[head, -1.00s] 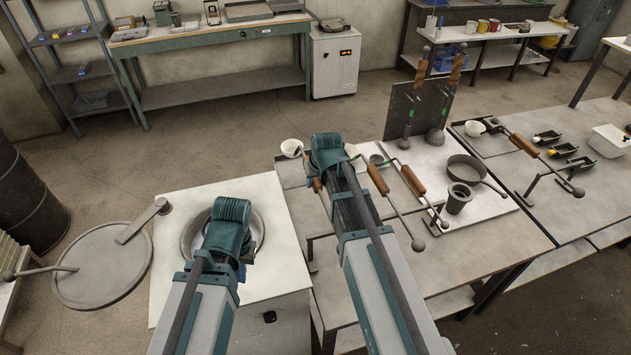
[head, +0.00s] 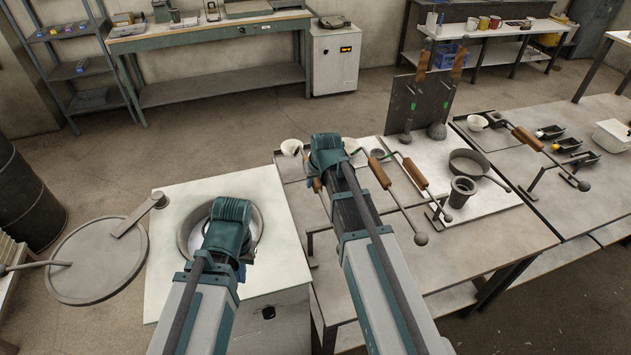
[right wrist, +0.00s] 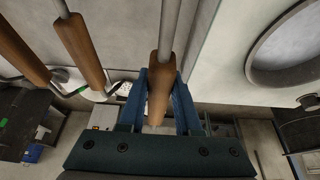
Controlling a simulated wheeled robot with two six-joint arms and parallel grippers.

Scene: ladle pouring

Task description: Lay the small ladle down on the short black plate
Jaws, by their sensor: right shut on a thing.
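My right gripper (right wrist: 161,95) is shut on the brown wooden handle (right wrist: 159,90) of a ladle, whose grey rod runs up the right wrist view. In the head view this gripper (head: 325,155) is over the left part of the workbench, and my arm hides much of the ladle. Its bowl is not clearly seen, so I cannot tell its size. My left gripper (head: 228,220) is over the round opening of the white furnace, and its jaws cannot be made out. A short dark plate (head: 287,172) lies at the bench's left end, partly hidden; I cannot be sure it is the named one.
Two other wooden-handled tools (head: 379,173) (head: 415,173) lie right of my right gripper. A round pan (head: 468,163) and a dark cup (head: 462,191) stand further right. A tall black panel (head: 425,100) stands behind. The bench's front right is clear.

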